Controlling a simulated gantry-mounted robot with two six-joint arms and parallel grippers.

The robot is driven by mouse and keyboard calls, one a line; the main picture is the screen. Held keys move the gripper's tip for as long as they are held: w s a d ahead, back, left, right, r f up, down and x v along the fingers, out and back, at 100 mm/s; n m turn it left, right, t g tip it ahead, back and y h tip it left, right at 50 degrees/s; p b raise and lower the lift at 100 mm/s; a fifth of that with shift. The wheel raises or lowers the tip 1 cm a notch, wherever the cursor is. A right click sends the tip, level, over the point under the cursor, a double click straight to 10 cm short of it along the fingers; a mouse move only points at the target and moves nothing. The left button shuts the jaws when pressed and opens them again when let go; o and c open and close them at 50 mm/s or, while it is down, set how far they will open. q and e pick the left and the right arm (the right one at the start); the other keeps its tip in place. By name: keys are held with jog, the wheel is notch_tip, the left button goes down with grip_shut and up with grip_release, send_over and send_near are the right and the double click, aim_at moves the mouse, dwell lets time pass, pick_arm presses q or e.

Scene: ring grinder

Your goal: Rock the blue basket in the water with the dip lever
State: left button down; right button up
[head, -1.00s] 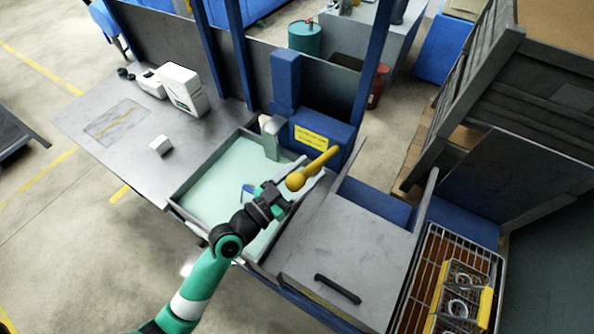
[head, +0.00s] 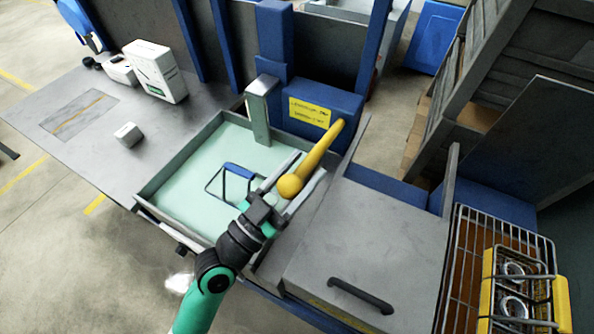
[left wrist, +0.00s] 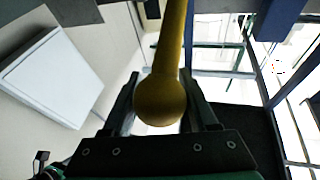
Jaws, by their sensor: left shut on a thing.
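The yellow dip lever (head: 318,155) with its round knob slants out from the blue lever housing (head: 340,108). My left gripper (head: 274,204) is shut on the dip lever at its knob end; the left wrist view shows the knob (left wrist: 160,100) between the two fingers. The blue basket (head: 238,169), a wire frame with a blue handle, sits in the pale green water (head: 185,180) of the tank, left of my gripper. Its lower part is unclear through the water. My right gripper is not in view.
A grey post (head: 259,112) stands at the tank's back edge. Right of the tank is a grey lid with a black handle (head: 360,295). A wire rack (head: 462,250) holds a yellow-handled basket (head: 561,300) with rings. White boxes (head: 155,70) stand on the left bench.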

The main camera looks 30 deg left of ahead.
pick_arm(q)
jog(key=shift+f, duration=0.1)
jog(key=shift+c, duration=1)
grip_release()
jog(key=b+v, duration=0.4)
jog(key=v, duration=0.7)
jog(key=shift+s, duration=0.3)
jog(key=shift+a, duration=0.1)
